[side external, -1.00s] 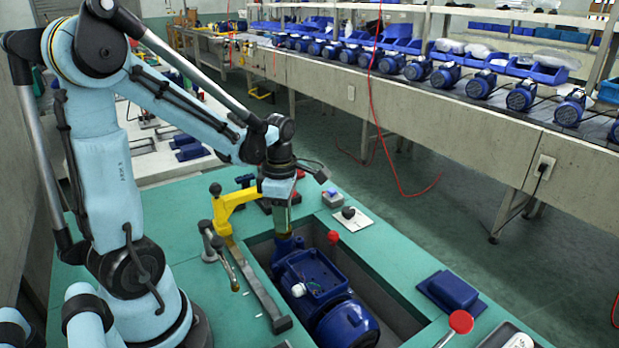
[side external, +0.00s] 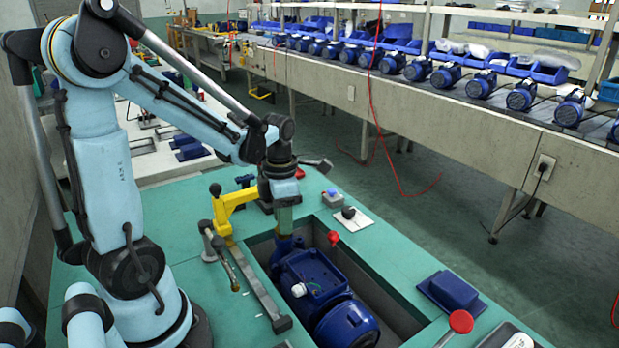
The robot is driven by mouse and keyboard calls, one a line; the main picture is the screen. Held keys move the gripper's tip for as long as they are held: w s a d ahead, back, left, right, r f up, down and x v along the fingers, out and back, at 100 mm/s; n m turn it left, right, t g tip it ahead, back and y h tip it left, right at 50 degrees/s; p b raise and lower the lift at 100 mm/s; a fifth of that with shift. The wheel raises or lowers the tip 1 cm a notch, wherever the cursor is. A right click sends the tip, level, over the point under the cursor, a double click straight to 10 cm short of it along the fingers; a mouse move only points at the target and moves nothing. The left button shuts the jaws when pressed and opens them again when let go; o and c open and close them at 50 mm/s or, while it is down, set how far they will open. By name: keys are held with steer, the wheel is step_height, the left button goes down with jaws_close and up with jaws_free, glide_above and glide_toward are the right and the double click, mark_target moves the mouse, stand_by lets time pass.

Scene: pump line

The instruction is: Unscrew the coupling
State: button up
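A blue pump (side external: 312,278) lies in the rectangular recess of the green bench, its round motor end (side external: 346,324) toward the front. The coupling appears to be the small yellowish part (side external: 284,236) at the pump's upper-left end, mostly hidden by my gripper. My gripper (side external: 284,228) points straight down onto that end of the pump. Its fingertips are too small and covered to show whether they are shut on the coupling. A yellow clamp arm (side external: 232,200) stands close to the left of my gripper.
A grey bar (side external: 258,290) and a metal lever (side external: 222,256) lie along the recess's left side. A red knob (side external: 461,321), a dark blue cover (side external: 449,291) and a white plate with a black knob (side external: 350,217) are to the right. A conveyor with several blue pumps (side external: 521,96) runs behind.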

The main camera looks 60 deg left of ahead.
steer(key=shift+r, duration=0.15)
steer(key=shift+r, duration=2.15)
